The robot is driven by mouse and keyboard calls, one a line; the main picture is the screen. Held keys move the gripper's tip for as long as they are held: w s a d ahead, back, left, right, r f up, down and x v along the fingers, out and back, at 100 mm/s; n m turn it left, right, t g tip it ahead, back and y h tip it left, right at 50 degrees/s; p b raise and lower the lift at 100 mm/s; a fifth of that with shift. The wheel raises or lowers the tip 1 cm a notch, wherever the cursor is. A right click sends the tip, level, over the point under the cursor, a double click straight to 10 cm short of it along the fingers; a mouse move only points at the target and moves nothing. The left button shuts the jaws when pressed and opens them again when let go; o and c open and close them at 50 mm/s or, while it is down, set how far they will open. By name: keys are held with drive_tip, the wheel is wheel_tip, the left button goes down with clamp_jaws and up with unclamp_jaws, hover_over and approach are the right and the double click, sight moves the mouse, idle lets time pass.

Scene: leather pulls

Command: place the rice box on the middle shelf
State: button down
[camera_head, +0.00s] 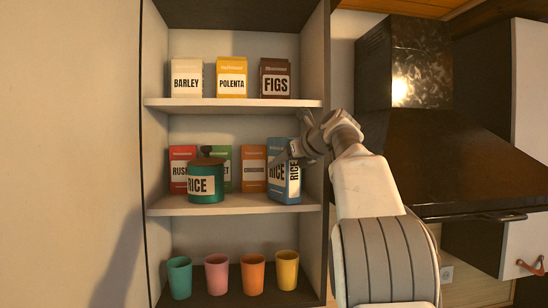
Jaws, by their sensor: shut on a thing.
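The blue rice box (285,184) is at the right end of the middle shelf (225,206), upright and slightly turned, with its label showing on two faces. My gripper (296,150) is at the box's upper part, shut on it, reaching in from the right. The fingertips are small and partly merge with the box top. The box's base is at or just above the shelf surface; I cannot tell whether it touches.
A green rice canister (206,189) stands at the front left of the middle shelf. Red (180,161), green (222,155) and orange (253,160) boxes stand behind. The upper shelf (225,104) and the shelf's right side wall (315,100) are close to my gripper. Several cups (252,274) stand below.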

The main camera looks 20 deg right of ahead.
drive_tip(key=w+p, duration=0.1)
drive_tip(key=w, duration=0.1)
drive_tip(key=w+a+p, duration=0.1)
drive_tip(key=w, duration=0.1)
drive_tip(key=shift+w, duration=0.3)
drive_tip(key=shift+f, duration=0.1)
drive_tip(key=shift+f, duration=0.1)
drive_tip(key=shift+c, duration=1.1)
unclamp_jaws()
